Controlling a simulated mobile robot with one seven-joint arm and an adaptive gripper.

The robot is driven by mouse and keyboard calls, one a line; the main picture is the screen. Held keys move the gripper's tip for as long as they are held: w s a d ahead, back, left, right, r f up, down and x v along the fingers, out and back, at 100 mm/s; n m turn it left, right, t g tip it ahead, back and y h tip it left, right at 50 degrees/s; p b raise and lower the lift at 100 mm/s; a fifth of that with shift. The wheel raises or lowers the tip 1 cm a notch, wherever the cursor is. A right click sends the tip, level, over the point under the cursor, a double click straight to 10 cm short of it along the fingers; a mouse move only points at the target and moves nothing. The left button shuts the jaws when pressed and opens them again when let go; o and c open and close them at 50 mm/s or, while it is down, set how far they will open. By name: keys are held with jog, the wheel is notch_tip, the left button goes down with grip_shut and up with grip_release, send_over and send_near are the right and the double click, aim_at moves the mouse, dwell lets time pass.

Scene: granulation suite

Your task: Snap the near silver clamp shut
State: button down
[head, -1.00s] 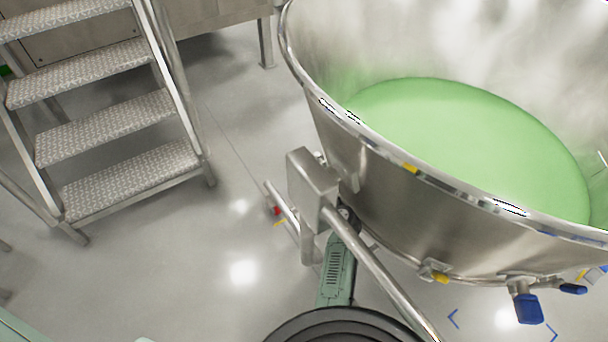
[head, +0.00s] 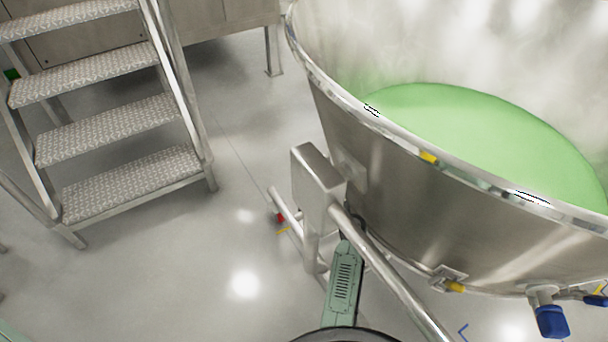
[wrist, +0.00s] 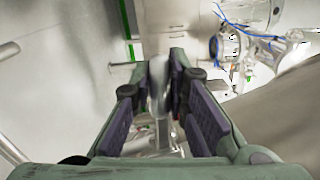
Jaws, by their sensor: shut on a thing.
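My gripper (wrist: 160,78) shows in the wrist view with purple-padded fingers closed on a narrow silver part (wrist: 158,90) standing between them. I cannot tell from the frames whether this part is the near silver clamp. In the head view my green wrist (head: 343,285) reaches in beside the large steel bowl, under a slanting silver tube (head: 390,268). My fingertips are mostly hidden there, close to the tube and the bowl wall. No silver clamp can be clearly made out in the head view.
The steel bowl (head: 395,195) holds green material (head: 480,130). A boxy steel post (head: 318,185) stands at its left side. A yellow-ended fitting (head: 452,285) and a blue-handled valve (head: 550,320) sit low on the bowl. Steps (head: 110,130) stand at left, with open floor between.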

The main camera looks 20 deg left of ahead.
jog(key=shift+w+d+r+m+t+y+b, duration=0.15)
jog(key=shift+r+m+t+b, duration=0.25)
jog(key=shift+m, duration=0.4)
jog(key=shift+s+d+r+m+t+y+b, duration=0.1)
jog(key=shift+r+m+t+y+b, duration=0.1)
jog(key=shift+r+m, duration=0.45)
jog(key=shift+f+m, duration=0.15)
jog(key=shift+m, duration=0.1)
jog(key=c, duration=1.6)
grip_release()
jog(key=shift+o, duration=0.2)
jog(key=shift+a, duration=0.1)
